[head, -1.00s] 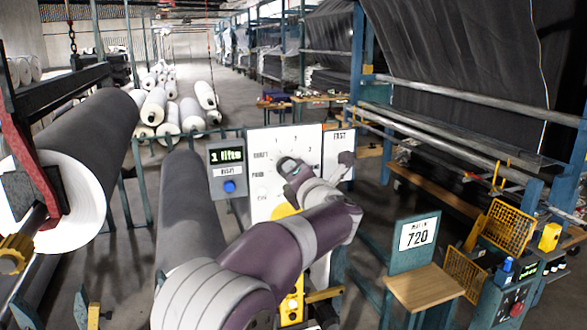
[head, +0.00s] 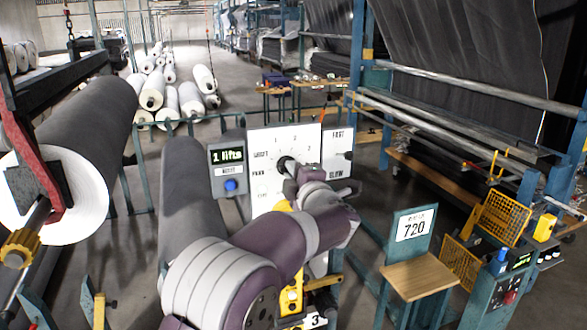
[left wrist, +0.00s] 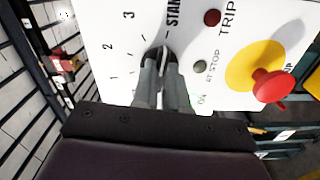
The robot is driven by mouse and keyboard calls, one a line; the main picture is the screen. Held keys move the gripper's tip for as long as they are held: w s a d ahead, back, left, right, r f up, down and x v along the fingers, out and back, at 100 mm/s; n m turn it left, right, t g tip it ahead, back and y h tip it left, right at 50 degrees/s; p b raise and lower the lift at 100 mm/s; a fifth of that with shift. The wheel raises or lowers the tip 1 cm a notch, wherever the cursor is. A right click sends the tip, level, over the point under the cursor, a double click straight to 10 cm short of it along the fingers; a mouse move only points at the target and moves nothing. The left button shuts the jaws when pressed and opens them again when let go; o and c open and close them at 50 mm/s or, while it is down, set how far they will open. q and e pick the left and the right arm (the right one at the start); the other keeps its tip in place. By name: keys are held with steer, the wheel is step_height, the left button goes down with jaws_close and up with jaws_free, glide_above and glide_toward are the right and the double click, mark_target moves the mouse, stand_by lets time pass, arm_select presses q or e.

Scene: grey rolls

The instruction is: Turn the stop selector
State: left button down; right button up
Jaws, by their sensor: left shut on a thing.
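The stop selector is a small dark knob on a white panel (head: 262,205), with numbers around it. In the head view the knob (head: 286,164) shows just beyond the tip of my left gripper. In the left wrist view the two grey fingers of my left gripper (left wrist: 166,62) are shut on the black knob (left wrist: 155,53), beside the printed 1, 2 and 3. The fingers hide part of the knob, so its exact pointing is hard to tell. My left arm covers the lower panel in the head view. My right gripper is not in view.
A red stop button (left wrist: 272,85) on a yellow disc sits close right of the fingers in the wrist view. A counter box (head: 228,168) stands left of the panel. A large dark roll (head: 85,130) is at left, a wooden seat (head: 424,286) at right.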

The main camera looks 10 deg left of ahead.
arm_select(q)
steer(key=shift+f+m, duration=0.15)
steer(key=shift+m, duration=0.15)
steer(key=c, duration=1.2)
jaws_free()
steer(key=shift+o, duration=0.2)
steer(key=b+v, duration=0.5)
steer(key=v, duration=0.7)
steer(key=shift+s+d, duration=0.25)
